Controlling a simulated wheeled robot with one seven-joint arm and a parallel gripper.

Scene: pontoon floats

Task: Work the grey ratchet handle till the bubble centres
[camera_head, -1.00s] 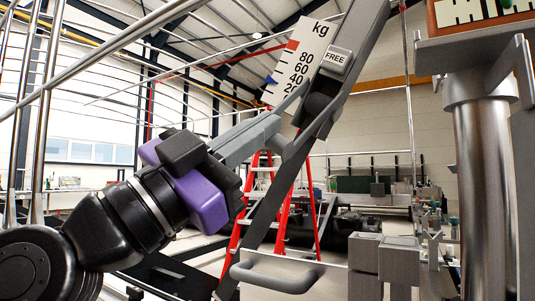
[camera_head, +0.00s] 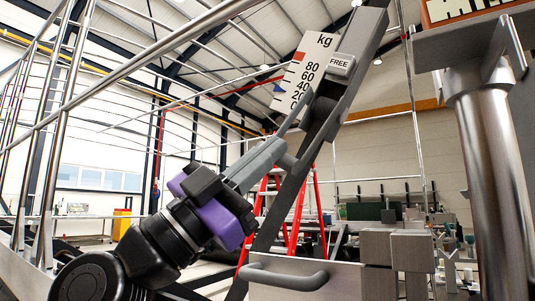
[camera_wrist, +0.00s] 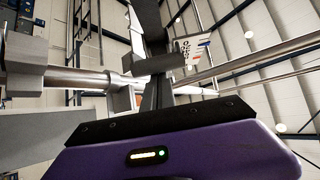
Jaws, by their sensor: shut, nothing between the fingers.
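The long grey bar (camera_head: 345,75), which I take for the ratchet handle, slants up to the right through the head view. A small block marked FREE (camera_head: 341,64) sits on it. My gripper (camera_head: 282,150), with a purple and black body, points up to the right. Its grey fingers are shut and empty, and their tips overlap the bar's lower-middle part; I cannot tell whether they touch. In the wrist view the purple body (camera_wrist: 165,150) fills the bottom. A framed panel (camera_head: 470,10) with dark marks is cut off at the top right; no bubble can be made out.
A white kg scale (camera_head: 311,62) with a blue pointer stands behind the bar. A thick steel post (camera_head: 495,180) rises at the right. A grey loop grip (camera_head: 285,279) is low in front. Shiny rails (camera_head: 150,50) cross at the left. A red ladder (camera_head: 318,215) stands behind.

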